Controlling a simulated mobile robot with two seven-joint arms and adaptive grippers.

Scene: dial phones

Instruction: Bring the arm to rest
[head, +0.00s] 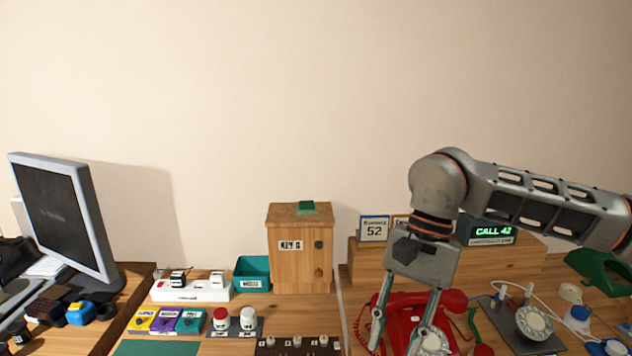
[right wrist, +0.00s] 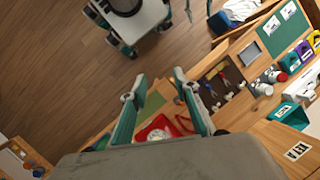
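My right gripper (head: 401,340) hangs downward from the bent right arm, above and in front of the red dial phone (head: 454,300). Its two fingers are spread apart with nothing between them. In the right wrist view the gripper (right wrist: 163,92) is also open and empty, with the red phone (right wrist: 155,133) showing beyond the fingers. In the head view the gripper and wrist hide part of the phone. My left gripper is not in view.
A wooden box (head: 290,265), teal bin (head: 252,272) and monitor (head: 62,215) stand left. The wall above is clear.

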